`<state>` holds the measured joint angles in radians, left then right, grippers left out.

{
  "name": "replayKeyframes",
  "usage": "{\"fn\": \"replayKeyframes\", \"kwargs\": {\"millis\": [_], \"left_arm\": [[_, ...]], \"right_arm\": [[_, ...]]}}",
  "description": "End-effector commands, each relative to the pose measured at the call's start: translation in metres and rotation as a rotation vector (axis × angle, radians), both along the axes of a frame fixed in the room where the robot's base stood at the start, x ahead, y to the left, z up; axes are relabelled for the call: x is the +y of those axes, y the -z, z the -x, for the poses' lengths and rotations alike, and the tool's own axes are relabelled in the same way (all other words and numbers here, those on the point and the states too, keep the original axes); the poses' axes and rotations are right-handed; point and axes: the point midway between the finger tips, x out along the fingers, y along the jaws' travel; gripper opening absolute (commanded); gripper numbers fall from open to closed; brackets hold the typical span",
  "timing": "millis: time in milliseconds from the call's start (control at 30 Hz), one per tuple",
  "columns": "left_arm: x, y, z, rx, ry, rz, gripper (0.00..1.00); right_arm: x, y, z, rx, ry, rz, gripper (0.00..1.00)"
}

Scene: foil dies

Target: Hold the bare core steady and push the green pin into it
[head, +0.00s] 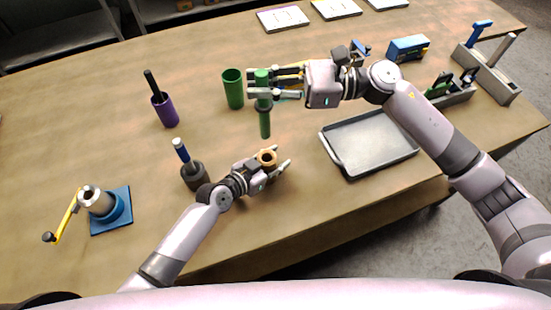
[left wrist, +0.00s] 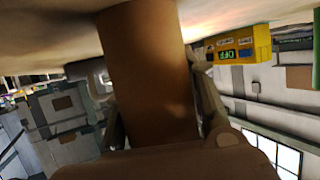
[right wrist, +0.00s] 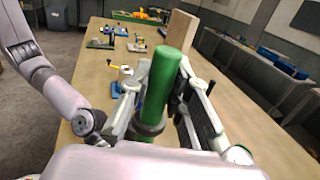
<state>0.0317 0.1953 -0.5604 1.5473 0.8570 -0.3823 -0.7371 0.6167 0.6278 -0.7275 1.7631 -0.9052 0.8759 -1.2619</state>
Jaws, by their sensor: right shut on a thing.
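The bare core (head: 267,157), a brown hollow cylinder, stands upright near the table's front edge. My left gripper (head: 275,168) has its fingers on either side of it. In the left wrist view the core (left wrist: 150,75) fills the space between the fingers; whether both touch it is unclear. My right gripper (head: 274,84) is shut on the green pin (head: 265,122), which hangs upright with a dark collar. In the head view the pin's lower end is just above the core's opening, apart from it. The pin's green top (right wrist: 161,85) rises between the fingers in the right wrist view.
A green cup (head: 233,90) stands left of my right gripper. A blue-based crank (head: 112,211) is at far left. A grey tray (head: 369,141) lies right of the core.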

Motion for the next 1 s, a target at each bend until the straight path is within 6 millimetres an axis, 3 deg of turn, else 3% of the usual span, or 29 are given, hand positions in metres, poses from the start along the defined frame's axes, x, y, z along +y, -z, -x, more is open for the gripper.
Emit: {"fn": "replayKeyframes", "kwargs": {"millis": [433, 900, 1000], "left_arm": [[0.0002, 0.0005, 0.0004, 0.001, 0.0, -0.001, 0.01], [0.0002, 0.0, 0.0002, 0.0, 0.0, 0.0, 0.0], [0.0001, 0.0001, 0.0001, 0.0, 0.0, 0.0, 0.0]], "right_arm": [[0.0, -0.0004, 0.0, 0.0, 0.0, -0.001, 0.0], [0.0, -0.0003, 0.0, 0.0, 0.0, -0.001, 0.0], [0.0005, 0.0089, 0.0009, 0.005, 0.0, -0.002, 0.0]]}}
